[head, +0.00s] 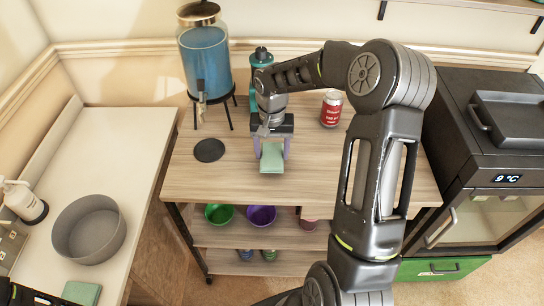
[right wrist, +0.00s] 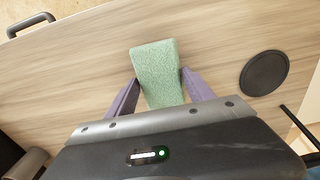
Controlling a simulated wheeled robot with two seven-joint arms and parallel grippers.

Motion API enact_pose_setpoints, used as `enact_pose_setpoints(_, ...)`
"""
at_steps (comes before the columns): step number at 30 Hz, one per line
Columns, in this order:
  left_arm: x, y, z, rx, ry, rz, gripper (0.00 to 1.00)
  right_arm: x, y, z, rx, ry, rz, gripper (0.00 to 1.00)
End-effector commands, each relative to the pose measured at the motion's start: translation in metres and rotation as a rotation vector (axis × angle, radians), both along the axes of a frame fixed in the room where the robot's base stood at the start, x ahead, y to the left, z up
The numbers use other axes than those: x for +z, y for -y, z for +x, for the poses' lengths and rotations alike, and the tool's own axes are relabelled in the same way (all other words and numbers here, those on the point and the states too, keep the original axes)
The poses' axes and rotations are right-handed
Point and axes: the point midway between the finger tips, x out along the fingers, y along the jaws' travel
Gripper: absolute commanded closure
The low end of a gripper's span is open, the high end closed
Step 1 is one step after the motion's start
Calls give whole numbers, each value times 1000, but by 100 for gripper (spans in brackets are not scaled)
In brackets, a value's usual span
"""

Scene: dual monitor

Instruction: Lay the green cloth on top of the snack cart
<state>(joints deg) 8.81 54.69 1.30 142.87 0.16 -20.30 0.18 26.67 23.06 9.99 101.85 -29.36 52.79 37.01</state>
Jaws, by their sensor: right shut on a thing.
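The green cloth (head: 271,158) is a small folded block over the bare middle of the snack cart's wooden top (head: 330,177). My right gripper (head: 271,150) is shut on it from above. In the right wrist view the cloth (right wrist: 156,72) sits between the two purple fingers and extends past them over the wood. I cannot tell whether it touches the top. A second green piece (head: 81,292) lies at the front of the white counter. A dark part that looks like my left gripper is cut off at the lower left corner; its fingers are hidden.
A blue drink dispenser (head: 205,62), a teal bottle (head: 260,62) and a red can (head: 331,108) stand along the cart's back. A black coaster (head: 209,150) lies left of the cloth. Bowls (head: 219,214) are on the shelf below. A grey bowl (head: 89,229) sits on the counter.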

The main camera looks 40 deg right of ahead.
Motion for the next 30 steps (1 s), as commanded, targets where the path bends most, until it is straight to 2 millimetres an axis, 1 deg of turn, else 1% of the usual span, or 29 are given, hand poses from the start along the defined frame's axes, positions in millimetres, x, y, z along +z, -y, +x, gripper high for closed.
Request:
enact_pose_setpoints(3, 4, 0, 0, 1, -1, 1, 24, -17, 0, -1, 0, -5, 1, 77)
enact_pose_setpoints(6, 5, 0, -1, 1, -2, 2, 24, -27, 0, -1, 0, -2, 2, 77)
enact_pose_setpoints(14, 4, 0, -1, 1, -2, 2, 24, -29, 0, 0, 0, 0, 0, 77)
enact_pose_setpoints(18, 0, 0, 0, 1, -1, 1, 24, -34, 0, 0, 0, 0, 0, 77)
enact_pose_setpoints(19, 2, 0, 0, 1, -1, 1, 24, -32, 0, 0, -1, 0, 0, 37)
enact_pose_setpoints(26, 2, 0, 0, 1, -1, 1, 24, -32, 0, 0, 0, -1, 1, 18)
enact_pose_setpoints(30, 2, 0, 0, 1, -1, 1, 24, -32, 0, 0, 0, -1, 1, 17)
